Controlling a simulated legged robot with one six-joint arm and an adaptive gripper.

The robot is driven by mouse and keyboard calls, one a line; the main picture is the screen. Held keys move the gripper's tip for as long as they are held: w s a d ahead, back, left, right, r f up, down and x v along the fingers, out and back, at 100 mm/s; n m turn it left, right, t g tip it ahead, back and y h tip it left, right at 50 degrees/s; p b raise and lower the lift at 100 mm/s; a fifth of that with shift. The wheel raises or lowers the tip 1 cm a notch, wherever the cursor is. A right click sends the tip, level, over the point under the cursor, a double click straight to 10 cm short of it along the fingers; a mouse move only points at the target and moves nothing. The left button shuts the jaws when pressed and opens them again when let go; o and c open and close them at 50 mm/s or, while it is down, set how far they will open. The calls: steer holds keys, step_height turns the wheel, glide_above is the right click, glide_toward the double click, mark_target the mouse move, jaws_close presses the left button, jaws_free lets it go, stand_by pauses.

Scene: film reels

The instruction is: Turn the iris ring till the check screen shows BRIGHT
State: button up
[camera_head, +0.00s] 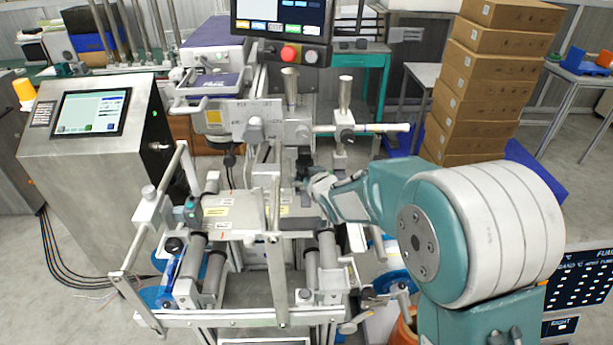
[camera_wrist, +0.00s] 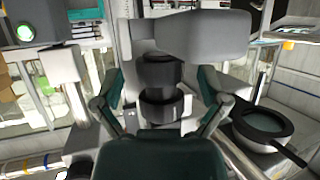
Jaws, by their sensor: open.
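In the wrist view a black stepped lens barrel (camera_wrist: 160,72) stands under a grey rounded housing (camera_wrist: 195,35). Its lower black ring, apparently the iris ring (camera_wrist: 163,110), carries a small pale mark near its right side. My gripper (camera_wrist: 163,92) is open, one finger left and one right of the barrel. I cannot tell whether either finger touches it. In the head view my gripper (camera_head: 312,183) reaches in from the right at the machine's middle, and the ring cannot be made out there. A dark panel at the lower right has a small lettered box (camera_head: 562,327), partly cut off, reading roughly "EIGHT".
A round black-rimmed dish or lens with a handle (camera_wrist: 262,128) lies right of my gripper in the wrist view. In the head view, metal rails and rollers (camera_head: 215,318) surround the work area. A console with a screen (camera_head: 92,112) stands left, and stacked boxes (camera_head: 480,95) stand behind my arm.

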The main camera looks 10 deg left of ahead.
steer(key=c, duration=1.1)
steer(key=shift+c, duration=0.2)
steer(key=shift+n+g+y, duration=0.3)
steer(key=shift+n+y, duration=0.1)
steer(key=o, duration=1.1)
steer(key=shift+o, duration=0.2)
steer(key=v, duration=1.1)
steer(key=shift+s+d, duration=0.25)
steer(key=shift+s, duration=0.05)
